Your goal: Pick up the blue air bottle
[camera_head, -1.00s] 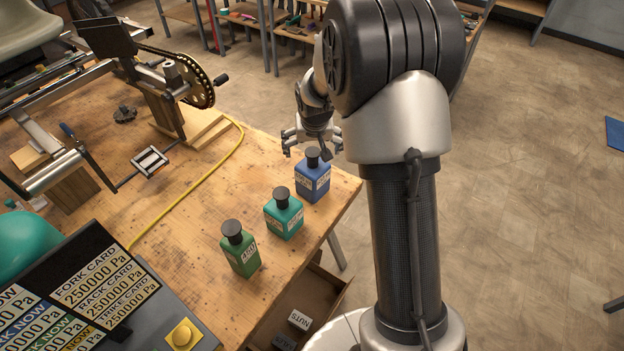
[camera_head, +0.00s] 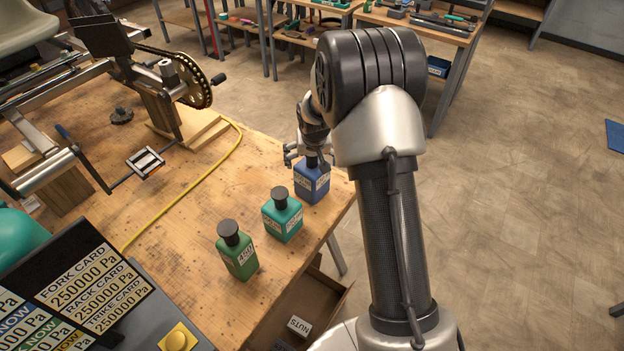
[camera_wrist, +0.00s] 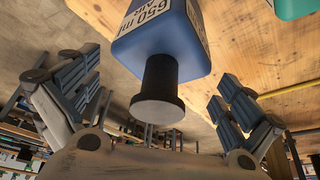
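The blue air bottle (camera_head: 312,184) stands upright near the right edge of the wooden workbench, with a dark cap and a white label. In the wrist view the blue bottle (camera_wrist: 168,38) and its black cap (camera_wrist: 158,92) lie between my two spread fingers. My gripper (camera_head: 308,156) is at the height of the bottle's cap in the head view and partly hides it. In the wrist view my gripper (camera_wrist: 158,92) is open, with a gap on each side of the cap and no visible contact.
A teal bottle (camera_head: 282,216) and a green bottle (camera_head: 237,252) stand in a row nearer the camera. A yellow cable (camera_head: 192,187) runs over the bench (camera_head: 190,225). A trike frame with a chainring (camera_head: 190,82) is at the left. An open drawer (camera_head: 318,300) is below the bench edge.

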